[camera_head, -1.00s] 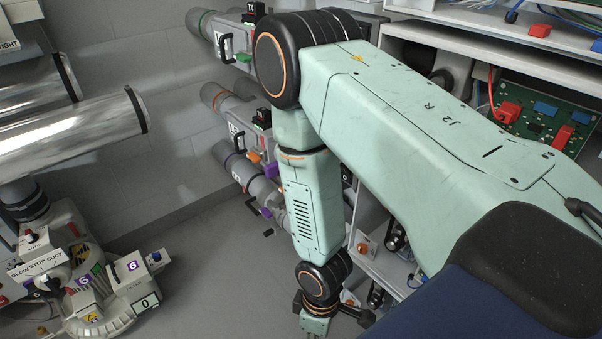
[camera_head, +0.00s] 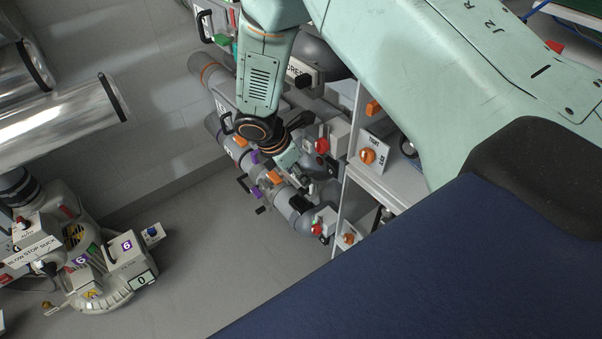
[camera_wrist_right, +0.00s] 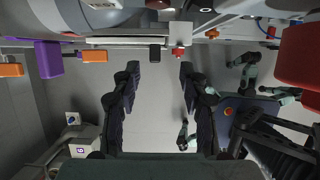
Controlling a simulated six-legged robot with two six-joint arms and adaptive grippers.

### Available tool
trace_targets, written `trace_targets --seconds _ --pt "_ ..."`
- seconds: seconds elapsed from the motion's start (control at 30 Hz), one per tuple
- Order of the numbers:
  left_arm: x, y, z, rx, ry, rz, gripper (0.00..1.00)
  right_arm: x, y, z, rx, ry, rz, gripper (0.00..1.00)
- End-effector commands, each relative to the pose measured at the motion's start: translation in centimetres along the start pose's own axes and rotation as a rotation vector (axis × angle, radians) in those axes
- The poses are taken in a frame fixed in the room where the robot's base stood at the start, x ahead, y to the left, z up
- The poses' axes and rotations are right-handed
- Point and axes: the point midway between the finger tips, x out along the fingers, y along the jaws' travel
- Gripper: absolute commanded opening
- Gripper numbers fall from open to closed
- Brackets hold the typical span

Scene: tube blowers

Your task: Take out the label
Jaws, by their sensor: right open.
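My right gripper (camera_head: 308,178) is down among the grey tubes, next to orange and purple parts. In the right wrist view its two dark fingers (camera_wrist_right: 158,75) are spread apart with only floor between them. A pale bar (camera_wrist_right: 140,40) with a black block (camera_wrist_right: 154,53) and a red block (camera_wrist_right: 179,51) lies just beyond the fingertips. I cannot tell which piece is the label. A white marked plate (camera_head: 229,152) sits on one tube. My left gripper is not in view.
Grey tubes (camera_head: 207,68) with handles run along the wall. A white shelf frame (camera_head: 375,185) with orange knobs (camera_head: 367,156) stands right of the gripper. A blower machine (camera_head: 95,265) stands at lower left. The floor (camera_head: 215,255) between is clear.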

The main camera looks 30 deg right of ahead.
Motion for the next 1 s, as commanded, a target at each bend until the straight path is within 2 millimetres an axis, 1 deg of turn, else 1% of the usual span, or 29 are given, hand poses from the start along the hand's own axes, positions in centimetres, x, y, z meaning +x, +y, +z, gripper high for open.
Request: trace_targets --seconds 0.07,0.17,0.33,0.47,0.6,0.7,0.8,1.0 --pt "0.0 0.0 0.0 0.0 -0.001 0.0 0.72 0.0 -0.2 -0.1 -0.001 -0.001 0.0 0.43" --pt "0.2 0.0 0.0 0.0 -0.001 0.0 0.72 0.6 -0.4 -0.3 -0.002 -0.002 -0.001 0.43" --pt "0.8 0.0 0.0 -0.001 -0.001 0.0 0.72 2.5 -0.6 -0.5 -0.001 0.001 -0.001 0.43" --pt "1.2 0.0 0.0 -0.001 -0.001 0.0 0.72 4.1 -0.4 -0.7 -0.001 0.001 -0.001 0.43" --pt "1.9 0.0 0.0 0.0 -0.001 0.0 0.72 6.2 0.1 -0.9 0.0 0.001 -0.001 0.43" --pt "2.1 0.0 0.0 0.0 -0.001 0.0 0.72 7.3 0.2 -0.8 0.0 0.001 0.0 0.43" --pt "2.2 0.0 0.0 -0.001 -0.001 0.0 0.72 7.8 0.3 -0.7 0.0 0.0 0.0 0.43" --pt "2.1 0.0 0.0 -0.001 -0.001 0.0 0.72 7.8 0.4 -0.6 0.0 0.0 0.0 0.43"
